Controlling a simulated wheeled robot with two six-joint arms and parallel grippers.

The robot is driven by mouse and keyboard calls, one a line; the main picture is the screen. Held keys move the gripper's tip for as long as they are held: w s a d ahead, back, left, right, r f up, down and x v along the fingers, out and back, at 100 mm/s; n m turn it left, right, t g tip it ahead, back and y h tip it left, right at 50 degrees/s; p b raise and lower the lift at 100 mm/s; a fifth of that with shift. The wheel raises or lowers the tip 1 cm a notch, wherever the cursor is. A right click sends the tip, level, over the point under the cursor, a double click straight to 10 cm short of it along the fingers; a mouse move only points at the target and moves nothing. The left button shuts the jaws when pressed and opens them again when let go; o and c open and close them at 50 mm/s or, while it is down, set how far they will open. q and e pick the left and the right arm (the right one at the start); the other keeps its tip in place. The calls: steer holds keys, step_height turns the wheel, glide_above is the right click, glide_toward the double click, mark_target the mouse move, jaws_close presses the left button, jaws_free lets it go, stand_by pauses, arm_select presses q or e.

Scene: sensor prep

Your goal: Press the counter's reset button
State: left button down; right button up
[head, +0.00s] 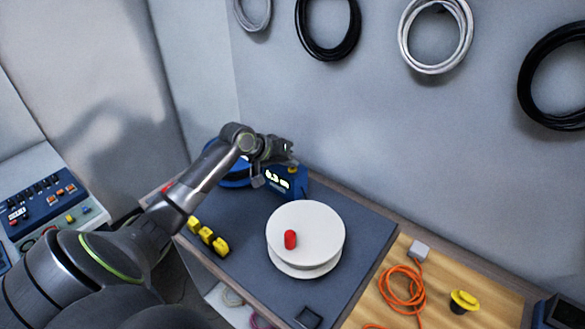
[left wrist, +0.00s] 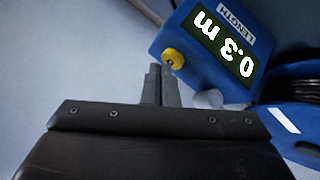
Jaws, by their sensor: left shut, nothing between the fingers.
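The counter is a blue box in the left wrist view (left wrist: 192,38), with a LENGTH label and a lit display reading 0.3 m. It also shows in the head view (head: 300,183) at the back of the dark mat. Its round yellow button (left wrist: 173,59) sits at the corner by the display; in the head view the button (head: 292,170) is just below my gripper. My left gripper (head: 287,159) is shut and empty. In the left wrist view its fingertips (left wrist: 160,72) are right beside the button; I cannot tell whether they touch it. My right gripper is not in view.
A blue reel (head: 234,181) stands beside the counter, partly behind my arm. A white spool (head: 308,228) with a red knob (head: 290,240), yellow blocks (head: 208,237), orange cable (head: 400,287) and a yellow knob (head: 463,300) lie nearer. Cable coils hang on the wall.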

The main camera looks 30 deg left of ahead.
mark_target(289, 172)
arm_select(q)
steer(key=shift+f, duration=0.35)
steer(key=shift+r, duration=0.1)
stand_by(0.4)
steer(key=shift+r+p, duration=0.8)
steer(key=shift+p, duration=0.25)
step_height(289, 172, up, 5)
steer(key=p, duration=0.5)
steer(key=shift+r+p, duration=0.1)
steer(key=shift+p, duration=0.2)
